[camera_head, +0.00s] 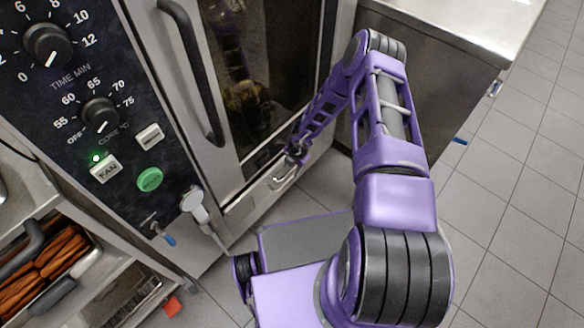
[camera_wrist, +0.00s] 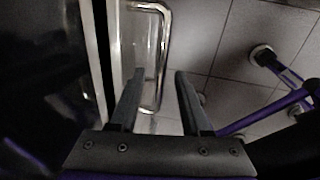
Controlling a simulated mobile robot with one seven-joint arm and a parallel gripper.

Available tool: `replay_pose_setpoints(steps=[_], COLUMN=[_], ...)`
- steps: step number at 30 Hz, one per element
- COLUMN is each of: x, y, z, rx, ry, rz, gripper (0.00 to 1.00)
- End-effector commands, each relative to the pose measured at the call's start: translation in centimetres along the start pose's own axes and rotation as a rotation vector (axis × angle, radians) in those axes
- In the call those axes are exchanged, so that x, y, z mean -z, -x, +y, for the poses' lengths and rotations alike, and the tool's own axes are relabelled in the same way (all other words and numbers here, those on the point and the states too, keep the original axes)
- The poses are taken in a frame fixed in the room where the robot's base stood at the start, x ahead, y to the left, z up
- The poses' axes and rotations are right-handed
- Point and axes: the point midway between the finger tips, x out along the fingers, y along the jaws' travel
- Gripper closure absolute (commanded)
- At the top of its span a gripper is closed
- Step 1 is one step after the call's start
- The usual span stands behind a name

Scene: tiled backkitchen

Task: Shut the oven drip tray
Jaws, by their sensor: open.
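The oven drip tray (camera_head: 240,206) shows as a steel front low under the oven door, with a bent metal handle (camera_head: 283,181). In the wrist view the handle (camera_wrist: 165,50) stands out to the right of the pale tray edge (camera_wrist: 105,50). My gripper (camera_head: 294,156) is low in front of the oven, close to the handle. In the wrist view my gripper (camera_wrist: 160,75) is open, and the handle's bar appears between its two fingers; I cannot tell whether they touch it. How far the tray sticks out is not clear.
The oven door (camera_head: 225,80) is shut, with a long dark handle (camera_head: 195,70). A control panel (camera_head: 85,110) and a hanging spray nozzle (camera_head: 195,203) are on the left. A steel counter (camera_head: 460,40) is at right. Tiled floor (camera_head: 510,210) is clear at right.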

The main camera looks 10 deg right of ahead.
Motion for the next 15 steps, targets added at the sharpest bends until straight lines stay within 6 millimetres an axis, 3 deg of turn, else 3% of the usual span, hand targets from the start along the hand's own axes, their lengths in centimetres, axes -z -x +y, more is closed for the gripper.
replay_pose_setpoints(steps=[4,12,15], x=[0.00,0.00,-0.01], y=[0.03,0.04,0.05], z=[0.01,0.01,0.01], rx=[0.000,0.000,0.000], ry=[0.000,0.000,0.000], rz=[0.000,0.000,0.000], gripper=[0.53,1.00,1.00])
